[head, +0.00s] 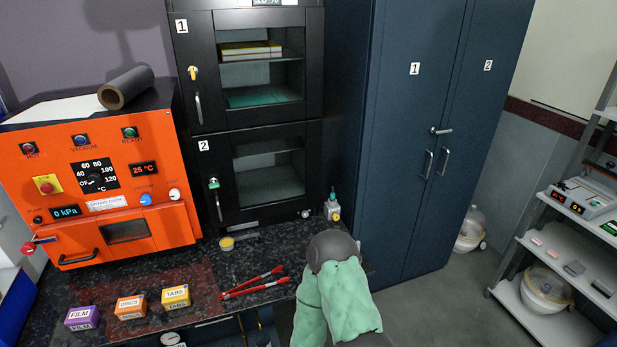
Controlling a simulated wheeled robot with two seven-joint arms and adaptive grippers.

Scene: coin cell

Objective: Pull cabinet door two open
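The tall dark blue cabinet (385,120) stands right of centre, with two doors labelled 1 and 2. Its door two (485,110) is the right-hand one and looks shut. A vertical silver handle (443,162) is on door two, beside the handle of door one (410,60). A silver lever (441,131) sits above the handles at the seam. A black windowed cabinet (222,131) also has doors labelled 1 and 2; its lower door two (227,165) looks shut, with a green latch and a silver handle. Neither of my grippers is in view.
A green-covered arm part of mine rises at bottom centre. The dark counter (240,285) holds red tongs (252,284), small boxes (130,306), a bottle (332,208) and an orange oven (110,215). Floor before the blue cabinet is clear; a shelf rack (540,318) stands right.

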